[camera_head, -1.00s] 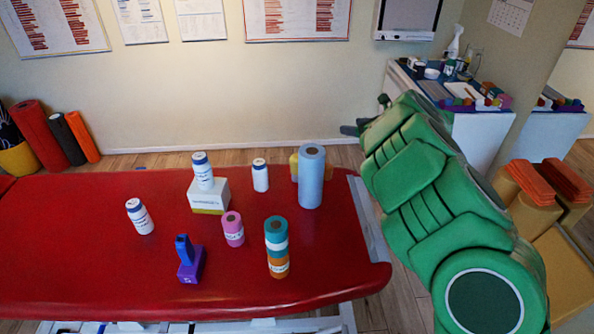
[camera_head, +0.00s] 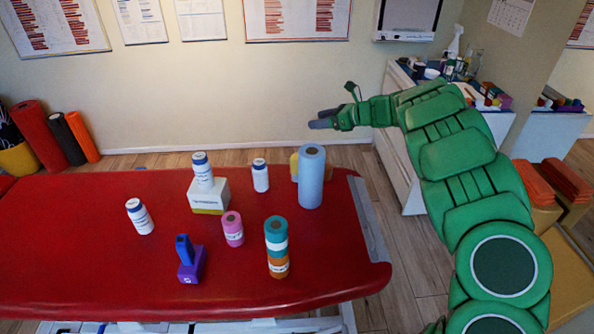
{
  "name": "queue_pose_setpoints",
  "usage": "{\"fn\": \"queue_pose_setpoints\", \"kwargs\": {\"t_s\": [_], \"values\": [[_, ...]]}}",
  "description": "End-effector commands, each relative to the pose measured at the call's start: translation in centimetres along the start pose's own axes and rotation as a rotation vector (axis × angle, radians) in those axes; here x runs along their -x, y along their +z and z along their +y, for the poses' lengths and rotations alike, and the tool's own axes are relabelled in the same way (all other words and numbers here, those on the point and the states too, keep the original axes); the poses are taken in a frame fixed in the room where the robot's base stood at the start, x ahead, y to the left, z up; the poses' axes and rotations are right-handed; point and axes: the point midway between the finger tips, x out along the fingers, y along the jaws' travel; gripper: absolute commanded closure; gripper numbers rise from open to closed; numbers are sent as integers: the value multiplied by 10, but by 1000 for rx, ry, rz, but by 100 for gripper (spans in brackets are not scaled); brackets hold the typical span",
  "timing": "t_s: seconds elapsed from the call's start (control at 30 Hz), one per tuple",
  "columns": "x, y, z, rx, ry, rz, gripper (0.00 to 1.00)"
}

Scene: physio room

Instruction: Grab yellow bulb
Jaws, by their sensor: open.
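A yellow thing (camera_head: 294,166) stands at the far right of the red treatment table (camera_head: 90,240). A light-blue roll (camera_head: 311,180) in front hides most of it, so I cannot tell its full shape or whether it is a bulb. My gripper (camera_head: 321,119) is open and empty, beyond the table's far edge and above the yellow thing in the picture. It points left and touches nothing that I can see.
A white bottle (camera_head: 260,176) stands just left of the yellow thing. A boxed bottle (camera_head: 203,170), pink roll (camera_head: 232,230), teal-and-orange stack (camera_head: 277,250), purple-and-blue blocks (camera_head: 190,262) and another bottle (camera_head: 140,217) stand on the table. The table's left is clear.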

Motion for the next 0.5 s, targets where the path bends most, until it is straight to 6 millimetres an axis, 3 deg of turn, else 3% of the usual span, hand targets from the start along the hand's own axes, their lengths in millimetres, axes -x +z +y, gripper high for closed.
{"fn": "queue_pose_setpoints", "kwargs": {"t_s": [0.5], "values": [[3,-7,-23,93,88,49,31]]}}
